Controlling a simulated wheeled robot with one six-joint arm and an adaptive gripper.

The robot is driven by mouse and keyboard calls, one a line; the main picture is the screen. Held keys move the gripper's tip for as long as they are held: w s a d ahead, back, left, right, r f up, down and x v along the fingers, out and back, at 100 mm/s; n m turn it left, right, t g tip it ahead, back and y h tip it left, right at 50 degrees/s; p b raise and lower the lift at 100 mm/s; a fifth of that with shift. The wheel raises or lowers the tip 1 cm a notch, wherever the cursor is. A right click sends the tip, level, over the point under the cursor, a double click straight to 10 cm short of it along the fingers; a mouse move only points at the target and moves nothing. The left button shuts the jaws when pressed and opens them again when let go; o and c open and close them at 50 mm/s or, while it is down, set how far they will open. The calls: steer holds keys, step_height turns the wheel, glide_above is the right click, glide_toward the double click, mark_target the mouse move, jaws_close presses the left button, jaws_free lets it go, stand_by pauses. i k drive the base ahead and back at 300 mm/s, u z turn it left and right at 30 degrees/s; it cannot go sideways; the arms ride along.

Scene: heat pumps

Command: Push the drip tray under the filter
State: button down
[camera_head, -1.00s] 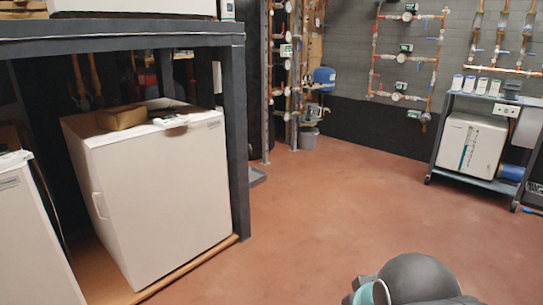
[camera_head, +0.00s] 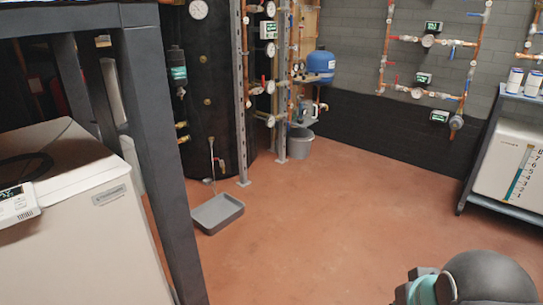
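The drip tray (camera_head: 230,221) is a shallow grey rectangular tray. It lies on the red floor in front of the tall black tank, left of the metal pipe-rack posts. A small drain valve with a hose (camera_head: 213,160) hangs on the tank above its back edge. I cannot tell for sure which fitting is the filter; a grey rounded unit (camera_head: 305,113) sits low on the pipe rack, above a grey bucket (camera_head: 300,144). My gripper is not in view.
A dark steel frame (camera_head: 158,140) and a white appliance (camera_head: 75,235) stand close on the left. A dark trolley (camera_head: 496,202) with a white unit stands at the right. The tank (camera_head: 207,85) and rack posts bound the back. The middle floor is clear.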

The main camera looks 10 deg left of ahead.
mark_target(215, 215)
steer(key=u, duration=0.45)
steer(key=i, duration=2.25)
steer(key=u, duration=0.9)
steer(key=i, duration=0.25)
